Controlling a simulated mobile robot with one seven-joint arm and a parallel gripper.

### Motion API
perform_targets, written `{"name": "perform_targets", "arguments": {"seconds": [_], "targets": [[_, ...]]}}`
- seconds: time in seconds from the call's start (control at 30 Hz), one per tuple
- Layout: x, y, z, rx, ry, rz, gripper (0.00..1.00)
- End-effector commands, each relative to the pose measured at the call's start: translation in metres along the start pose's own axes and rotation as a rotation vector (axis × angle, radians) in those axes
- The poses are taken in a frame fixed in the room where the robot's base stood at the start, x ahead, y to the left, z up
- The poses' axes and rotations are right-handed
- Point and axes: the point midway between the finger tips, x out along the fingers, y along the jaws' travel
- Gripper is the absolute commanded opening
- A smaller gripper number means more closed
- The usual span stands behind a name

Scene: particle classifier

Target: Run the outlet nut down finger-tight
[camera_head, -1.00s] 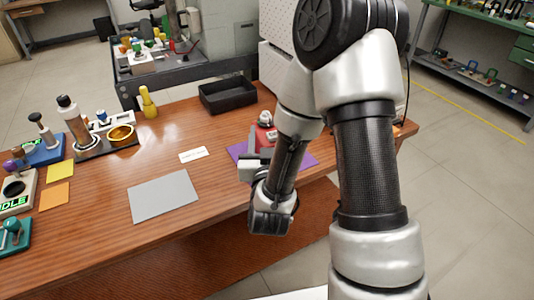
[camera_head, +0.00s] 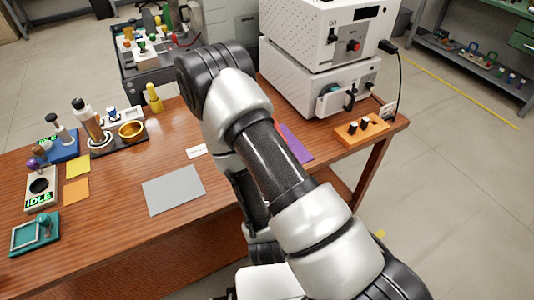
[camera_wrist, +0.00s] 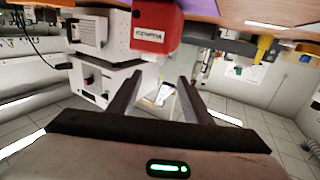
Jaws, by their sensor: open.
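I cannot make out the outlet nut in either view. In the wrist view, a red unit (camera_wrist: 157,28) with a white label is at the top centre, above and apart from my fingertips. My gripper (camera_wrist: 160,78) is open, with nothing between its two dark fingers. In the head view my own arm hides the gripper and the red unit. Part of the purple mat (camera_head: 296,146) shows to the right of the arm.
Two white instruments (camera_head: 308,92) stand stacked at the table's back right, with an orange block (camera_head: 361,133) beside them. A grey mat (camera_head: 173,190) lies bare on the table (camera_head: 110,236).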

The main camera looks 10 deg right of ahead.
Motion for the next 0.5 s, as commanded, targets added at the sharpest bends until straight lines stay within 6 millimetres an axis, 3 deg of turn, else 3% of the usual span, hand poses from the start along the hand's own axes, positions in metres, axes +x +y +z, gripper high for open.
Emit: {"name": "perform_targets", "arguments": {"seconds": [0.5], "targets": [[-0.0117,0.0009,-0.0033,-0.001,0.011,-0.002,0.45]]}}
